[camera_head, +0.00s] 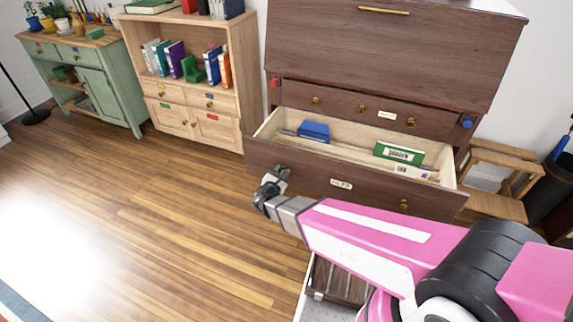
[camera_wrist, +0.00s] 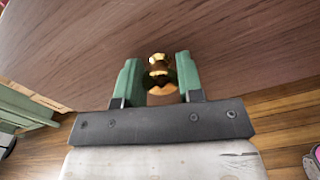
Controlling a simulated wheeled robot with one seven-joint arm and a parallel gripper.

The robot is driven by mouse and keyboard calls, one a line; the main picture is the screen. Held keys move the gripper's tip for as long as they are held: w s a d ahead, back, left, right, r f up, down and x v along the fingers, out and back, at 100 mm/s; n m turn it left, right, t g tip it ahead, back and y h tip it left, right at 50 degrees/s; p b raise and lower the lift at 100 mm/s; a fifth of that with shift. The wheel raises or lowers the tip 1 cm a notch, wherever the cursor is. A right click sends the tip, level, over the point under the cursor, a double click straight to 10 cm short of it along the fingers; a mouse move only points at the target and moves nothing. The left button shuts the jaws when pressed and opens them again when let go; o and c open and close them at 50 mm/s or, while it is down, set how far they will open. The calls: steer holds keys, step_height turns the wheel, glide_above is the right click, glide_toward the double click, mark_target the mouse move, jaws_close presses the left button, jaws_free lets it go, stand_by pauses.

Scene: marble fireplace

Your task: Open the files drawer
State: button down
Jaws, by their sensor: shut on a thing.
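The files drawer (camera_head: 300,172) is the wide dark wood drawer of the desk and stands pulled out, with its pale inside showing. A small label sits at the middle of its front, too small to read surely. Its right brass knob (camera_head: 404,204) is free. My gripper (camera_head: 277,176) is at the left part of the drawer front. In the wrist view my gripper (camera_wrist: 159,82) has its green fingers on either side of a brass knob (camera_wrist: 158,66), shut on it. In the head view the gripper hides this left knob.
Inside the drawer lie a blue box (camera_head: 314,131) and a green box (camera_head: 399,153). A shut upper drawer (camera_head: 340,100) is above. A wooden stool (camera_head: 497,175) stands right of the desk, a bookcase (camera_head: 247,70) left. Open wood floor (camera_head: 150,215) lies at left.

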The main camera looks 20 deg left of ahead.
steer(key=shift+s+a, duration=0.2)
steer(key=shift+s, duration=2.7)
steer(key=c, duration=0.8)
jaws_free()
steer(key=shift+o, duration=0.2)
steer(key=s, duration=1)
steer(key=shift+s+a, duration=0.4)
steer(key=shift+a, duration=0.05)
steer(key=shift+s, duration=0.1)
